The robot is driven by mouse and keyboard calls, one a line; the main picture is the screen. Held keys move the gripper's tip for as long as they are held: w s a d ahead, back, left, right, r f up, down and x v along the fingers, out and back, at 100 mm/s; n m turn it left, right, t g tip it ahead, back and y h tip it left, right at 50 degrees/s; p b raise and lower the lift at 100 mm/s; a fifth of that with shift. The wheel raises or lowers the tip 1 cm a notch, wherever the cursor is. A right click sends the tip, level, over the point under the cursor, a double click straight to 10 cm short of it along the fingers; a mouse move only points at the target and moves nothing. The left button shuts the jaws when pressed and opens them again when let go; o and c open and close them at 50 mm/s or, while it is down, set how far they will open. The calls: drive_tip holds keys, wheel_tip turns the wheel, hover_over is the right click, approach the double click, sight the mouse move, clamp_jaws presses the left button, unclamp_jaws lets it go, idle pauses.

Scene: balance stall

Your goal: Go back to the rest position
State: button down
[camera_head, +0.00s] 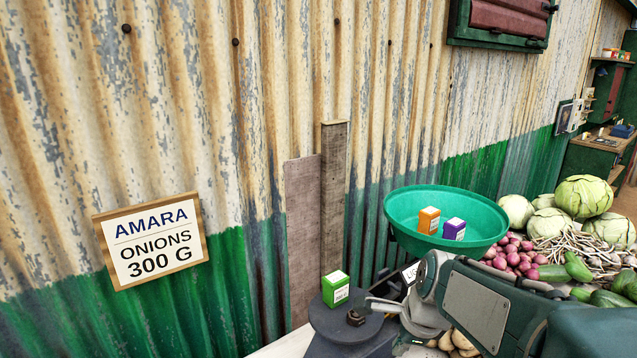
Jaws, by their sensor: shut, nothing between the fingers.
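My gripper (376,304) is at the lower middle, its pale fingers shut and empty. It is beside the dark round plate (337,324) in the picture. On that plate stand a green-and-white box (335,289) and a small dark weight (356,317). A green pan (400,206) behind the gripper holds an orange box (429,220) and a purple box (454,229). My arm hides the balance's middle, and the contact between gripper and plate cannot be told.
A sign (150,241) on the corrugated wall reads "AMARA ONIONS 300 G". Red onions (511,258), cabbages (584,196) and green vegetables (578,267) lie at the right. Wooden boards (333,200) stand against the wall. A small card (410,272) is partly hidden behind my gripper.

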drive_tip(key=s+d+r+n+t+h, duration=0.1)
drive_tip(key=s+r+n, duration=0.3)
drive_tip(key=s+n, duration=1.1)
drive_tip(key=n+t+h, duration=0.1)
drive_tip(key=n, duration=0.3)
drive_tip(key=shift+s+t, duration=0.3)
drive_tip(key=shift+s, duration=0.1)
